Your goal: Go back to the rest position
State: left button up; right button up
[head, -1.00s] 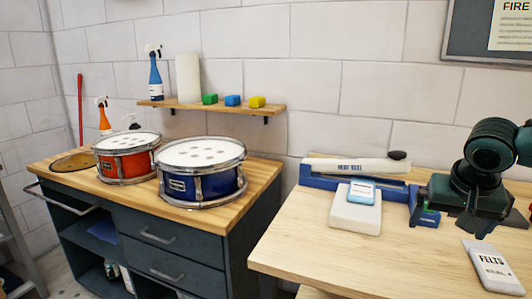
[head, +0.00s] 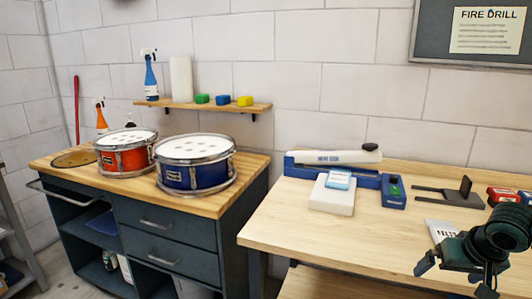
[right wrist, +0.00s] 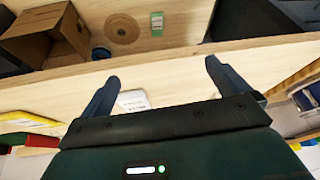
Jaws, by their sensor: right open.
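My right gripper (head: 456,277) is at the lower right of the head view, over the front part of the light wooden table (head: 290,235). Its two fingers are apart, and nothing shows between them. In the right wrist view the open fingers (right wrist: 162,80) point up the picture, with a white packet (right wrist: 132,100) visible beyond them on the wood. The felts packet (head: 441,231) is partly hidden behind my right arm in the head view. My left gripper is in neither view.
A heat sealer (head: 335,157), a white scale (head: 331,198) and a black bracket (head: 450,196) stand on the table. Left, a red drum (head: 125,160) and a blue drum (head: 195,176) sit on a cabinet. The wrist view shows a cardboard box (right wrist: 45,35). The table's front left is clear.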

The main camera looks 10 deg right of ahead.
jog(key=s+a+f+n+t+y+p, duration=0.15)
jog(key=s+a+f, duration=0.25)
jog(key=f, duration=0.5)
jog(key=s+a+f+n+y+p, duration=0.1)
jog(key=s+a+f+n, duration=0.15)
jog(key=s+f, duration=0.4)
jog(key=s+a+f+n+t+y+p, duration=0.1)
jog(key=a+t, duration=0.1)
jog(key=a, duration=1)
jog(key=s+a+f+n+t+p, duration=0.1)
jog(key=s+a+n+t, duration=0.1)
jog(key=a, duration=1)
jog(key=shift+f+y, duration=0.2)
jog(key=shift+y, duration=0.15)
